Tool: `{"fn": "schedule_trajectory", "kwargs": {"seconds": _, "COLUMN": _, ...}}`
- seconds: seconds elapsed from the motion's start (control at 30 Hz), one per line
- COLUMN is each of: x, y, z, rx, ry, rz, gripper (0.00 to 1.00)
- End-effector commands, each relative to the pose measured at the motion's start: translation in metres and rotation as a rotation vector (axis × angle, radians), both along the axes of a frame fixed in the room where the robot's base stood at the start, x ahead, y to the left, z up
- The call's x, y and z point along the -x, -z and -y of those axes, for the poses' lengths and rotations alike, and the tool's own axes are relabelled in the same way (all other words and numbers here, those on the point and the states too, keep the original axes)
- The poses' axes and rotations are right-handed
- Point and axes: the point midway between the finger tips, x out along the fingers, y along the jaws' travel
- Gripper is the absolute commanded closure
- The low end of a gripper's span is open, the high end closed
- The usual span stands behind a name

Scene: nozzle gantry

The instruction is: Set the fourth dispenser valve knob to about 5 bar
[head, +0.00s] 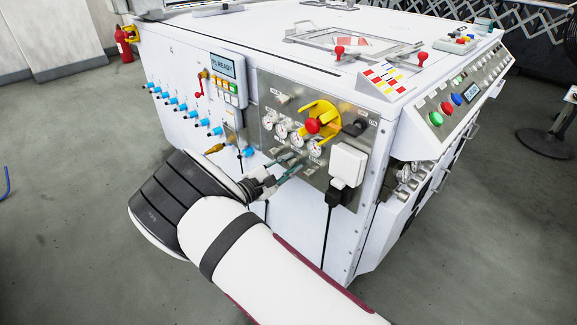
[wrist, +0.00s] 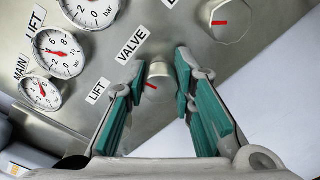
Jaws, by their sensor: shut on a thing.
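A small round grey knob (wrist: 158,75) with a red pointer mark sits on the steel panel, beside a label reading VALVE (wrist: 132,45). My gripper (wrist: 160,70) has its two teal-padded fingers on either side of this knob and is shut on it. In the head view my gripper (head: 288,165) reaches the lower part of the panel; the knob there is hidden. A gauge (wrist: 90,8) marked in bar is cut off at the top of the wrist view, so its reading cannot be told.
Another knob (wrist: 230,20) with a red mark is right of the fingers. A LIFT gauge (wrist: 55,50) and a MAIN gauge (wrist: 40,90) are on the left. In the head view, a red knob on a yellow ring (head: 313,126) and a white box (head: 347,163) stand out near my gripper.

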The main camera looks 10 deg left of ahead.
Motion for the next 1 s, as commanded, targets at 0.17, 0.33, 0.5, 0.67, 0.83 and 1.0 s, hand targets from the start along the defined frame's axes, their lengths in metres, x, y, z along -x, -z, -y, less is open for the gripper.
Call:
{"fn": "schedule_trajectory", "kwargs": {"seconds": 0.17, "x": 0.0004, "y": 0.0011, "z": 0.0006, "rx": -0.042, "ry": 0.001, "rz": 0.031, "gripper": 1.0}}
{"fn": "schedule_trajectory", "kwargs": {"seconds": 0.33, "x": 0.0004, "y": 0.0012, "z": 0.0005, "rx": -0.059, "ry": 0.001, "rz": 0.044, "gripper": 1.0}}
{"fn": "schedule_trajectory", "kwargs": {"seconds": 0.5, "x": 0.0004, "y": 0.0012, "z": 0.0005, "rx": -0.063, "ry": 0.001, "rz": 0.046, "gripper": 1.0}}
{"fn": "schedule_trajectory", "kwargs": {"seconds": 0.67, "x": 0.0004, "y": 0.0013, "z": 0.0005, "rx": -0.062, "ry": 0.001, "rz": 0.046, "gripper": 1.0}}
{"fn": "schedule_trajectory", "kwargs": {"seconds": 0.83, "x": 0.0005, "y": 0.0012, "z": 0.0004, "rx": -0.062, "ry": 0.001, "rz": 0.046, "gripper": 0.56}}
{"fn": "schedule_trajectory", "kwargs": {"seconds": 1.0, "x": 0.0003, "y": 0.0008, "z": 0.0003, "rx": -0.061, "ry": 0.001, "rz": 0.047, "gripper": 0.56}}
